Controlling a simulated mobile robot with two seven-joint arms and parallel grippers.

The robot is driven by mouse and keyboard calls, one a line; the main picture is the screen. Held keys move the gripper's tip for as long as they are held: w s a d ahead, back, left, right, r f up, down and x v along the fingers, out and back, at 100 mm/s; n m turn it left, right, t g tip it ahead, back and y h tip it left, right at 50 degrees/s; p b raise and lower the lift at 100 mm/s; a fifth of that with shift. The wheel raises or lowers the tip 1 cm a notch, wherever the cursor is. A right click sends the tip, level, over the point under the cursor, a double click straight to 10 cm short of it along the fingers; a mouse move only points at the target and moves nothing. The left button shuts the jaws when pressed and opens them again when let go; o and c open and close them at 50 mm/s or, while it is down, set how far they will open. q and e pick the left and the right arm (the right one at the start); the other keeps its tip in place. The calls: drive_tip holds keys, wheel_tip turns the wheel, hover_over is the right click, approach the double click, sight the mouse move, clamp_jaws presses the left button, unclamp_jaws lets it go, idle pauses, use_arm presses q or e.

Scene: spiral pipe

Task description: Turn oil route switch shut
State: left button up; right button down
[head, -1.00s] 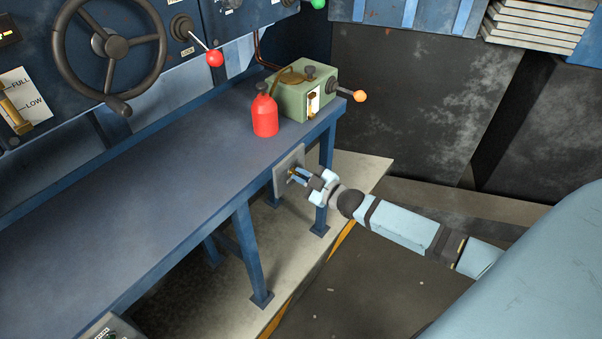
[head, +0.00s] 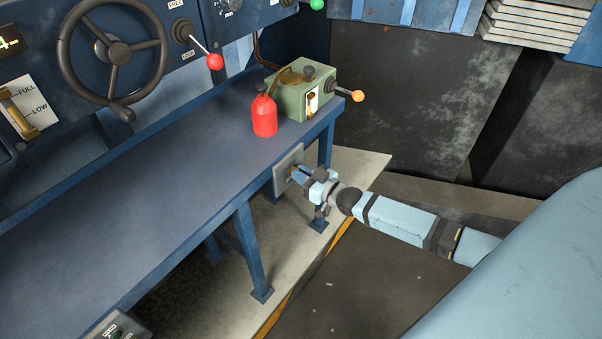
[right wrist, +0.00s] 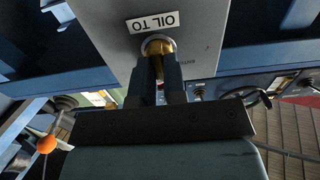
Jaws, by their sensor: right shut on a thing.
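The oil route switch is a grey plate (head: 288,158) on the bench's front edge, below the red can. In the right wrist view the plate (right wrist: 205,28) carries a label reading "OIL TO", seen upside down, and a round brass knob (right wrist: 158,46). My right gripper (head: 297,173) reaches the plate from the right. Its two dark fingers, also seen in the right wrist view (right wrist: 157,70), are shut on the brass knob and partly hide it. Other markings on the plate are too small or covered to read. My left gripper is not in view.
A red can (head: 265,115) and a green box (head: 300,93) with an orange-knobbed lever (head: 357,96) stand on the blue bench (head: 150,200) above the switch. A handwheel (head: 112,47) and a red-knobbed lever (head: 214,61) are on the back panel. The floor in front is clear.

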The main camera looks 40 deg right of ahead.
idle(0.4)
drive_tip(key=c, duration=1.2)
unclamp_jaws()
drive_tip(key=v, duration=1.3)
drive_tip(key=shift+s+d+b, duration=0.1)
drive_tip(key=shift+s+b, duration=0.2)
drive_tip(key=shift+s, duration=0.1)
drive_tip(key=s+a+g+h+p, duration=0.1)
drive_tip(key=s+a+g+p, duration=0.1)
drive_tip(key=a, duration=0.5)
drive_tip(key=s+a+g+p, duration=0.2)
drive_tip(key=s+a+p, duration=0.1)
drive_tip(key=s+a, duration=0.4)
drive_tip(key=s+a+g+h+p, duration=0.1)
drive_tip(key=s+a+g+p, duration=0.1)
drive_tip(key=a, duration=0.5)
drive_tip(key=shift+s+a+f+m+h+p, duration=0.1)
drive_tip(key=shift+s+a+m+h+p, duration=0.1)
drive_tip(key=shift+s+p, duration=0.35)
drive_tip(key=shift+s+a+f+m+h+p, duration=0.1)
drive_tip(key=shift+s+m+p, duration=0.15)
drive_tip(key=shift+s, duration=0.5)
